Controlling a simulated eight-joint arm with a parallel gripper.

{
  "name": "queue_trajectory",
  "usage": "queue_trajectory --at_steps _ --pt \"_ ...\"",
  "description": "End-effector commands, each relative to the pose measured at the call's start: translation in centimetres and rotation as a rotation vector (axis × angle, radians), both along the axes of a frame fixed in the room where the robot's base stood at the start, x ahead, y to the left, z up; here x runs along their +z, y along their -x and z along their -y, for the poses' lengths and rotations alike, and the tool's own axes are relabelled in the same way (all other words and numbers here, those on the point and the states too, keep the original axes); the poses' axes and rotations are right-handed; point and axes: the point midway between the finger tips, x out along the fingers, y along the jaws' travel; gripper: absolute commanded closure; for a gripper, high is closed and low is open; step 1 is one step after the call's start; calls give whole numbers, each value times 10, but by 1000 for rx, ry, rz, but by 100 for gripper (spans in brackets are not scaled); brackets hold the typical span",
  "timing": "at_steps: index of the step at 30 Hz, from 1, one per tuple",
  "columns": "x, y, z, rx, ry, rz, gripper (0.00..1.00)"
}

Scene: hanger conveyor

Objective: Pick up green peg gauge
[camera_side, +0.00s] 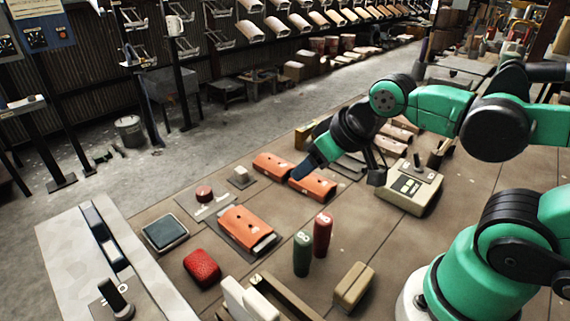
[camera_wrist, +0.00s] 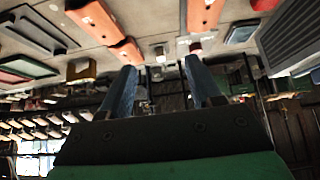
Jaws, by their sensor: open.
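The green peg gauge (camera_side: 302,253) stands upright on the table in the side view, just left of a similar red peg (camera_side: 322,234). My gripper (camera_side: 300,173) is beyond it, above and near two orange blocks at the back of the table. In the wrist view my gripper (camera_wrist: 160,66) shows two blue fingers spread apart with nothing between them. I cannot make out the green peg gauge in the wrist view.
An orange block (camera_side: 246,229) lies left of the pegs, with a red block (camera_side: 202,266) nearer the front. A tan block (camera_side: 353,286) lies right of the pegs. A beige control box (camera_side: 409,187) stands at right. Bare table lies between the pegs and control box.

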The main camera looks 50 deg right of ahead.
Motion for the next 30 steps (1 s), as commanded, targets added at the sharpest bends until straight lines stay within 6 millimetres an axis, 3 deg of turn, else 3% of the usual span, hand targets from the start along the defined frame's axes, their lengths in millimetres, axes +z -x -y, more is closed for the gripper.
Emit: queue_trajectory --at_steps 11,21,30 --pt "-3 1 -5 12 -5 -34 53" --pt "-37 30 -61 135 19 -507 53" --pt "-50 41 -71 151 49 -624 53"
